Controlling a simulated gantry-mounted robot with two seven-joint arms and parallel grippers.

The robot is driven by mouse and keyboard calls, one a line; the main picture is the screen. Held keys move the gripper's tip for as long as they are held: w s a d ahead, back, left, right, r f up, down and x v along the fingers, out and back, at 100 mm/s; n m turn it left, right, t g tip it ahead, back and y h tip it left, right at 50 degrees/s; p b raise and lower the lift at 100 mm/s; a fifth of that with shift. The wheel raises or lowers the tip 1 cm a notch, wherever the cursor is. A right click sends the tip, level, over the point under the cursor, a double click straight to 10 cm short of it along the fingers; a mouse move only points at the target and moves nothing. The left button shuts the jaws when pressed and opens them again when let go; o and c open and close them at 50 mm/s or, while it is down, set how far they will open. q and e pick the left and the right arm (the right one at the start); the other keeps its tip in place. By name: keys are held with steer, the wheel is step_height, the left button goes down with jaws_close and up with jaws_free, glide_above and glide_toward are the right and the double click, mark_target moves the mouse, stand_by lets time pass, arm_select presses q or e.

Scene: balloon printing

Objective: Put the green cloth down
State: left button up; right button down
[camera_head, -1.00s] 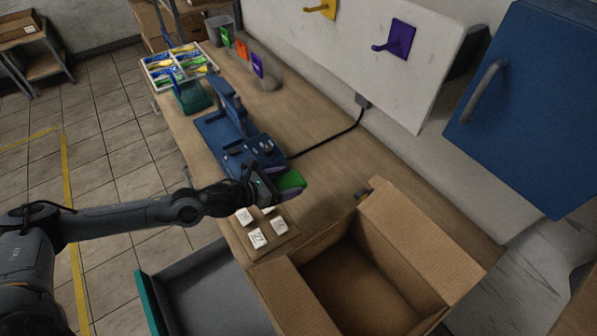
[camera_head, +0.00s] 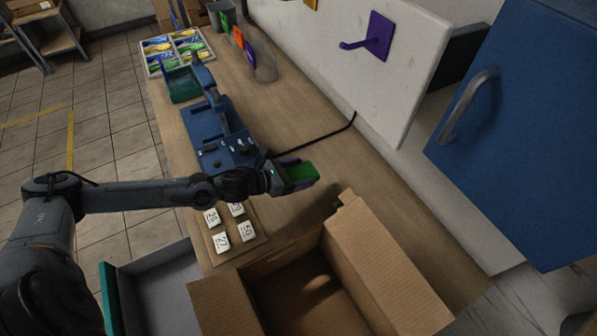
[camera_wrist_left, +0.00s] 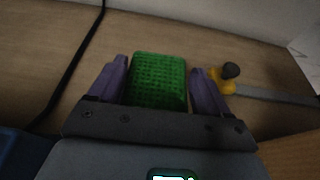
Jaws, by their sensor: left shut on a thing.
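The green cloth (camera_head: 302,172) is a small bright green block with a textured face, held at the end of my left arm in the head view. My left gripper (camera_head: 291,176) is shut on it. In the left wrist view the green cloth (camera_wrist_left: 158,81) sits between the two purple fingers of my left gripper (camera_wrist_left: 160,90). The cloth is over the wooden bench, right of the blue printing machine (camera_head: 222,142). I cannot tell whether it touches the bench. My right gripper is not in view.
An open cardboard box (camera_head: 385,275) stands at the front. A board of numbered white tiles (camera_head: 220,242) lies left of it. A black cable (camera_head: 325,138) crosses the bench. A yellow and black tool (camera_wrist_left: 224,78) lies beside the cloth in the wrist view. Bench right of the cloth is bare.

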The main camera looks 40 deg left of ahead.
mark_target(299, 193)
arm_select(q)
steer(key=shift+w+f, duration=0.1)
steer(key=shift+f, duration=0.05)
steer(key=shift+f+b, duration=1)
steer(key=shift+f, duration=0.3)
step_height(299, 193, down, 4)
steer(key=b, duration=0.2)
steer(key=shift+r+b, duration=0.2)
steer(key=shift+b, duration=0.15)
steer(key=shift+f, duration=0.25)
steer(key=shift+f+b, duration=0.6)
steer(key=shift+b, duration=0.05)
steer(key=o, duration=1.1)
steer(key=shift+c, duration=0.2)
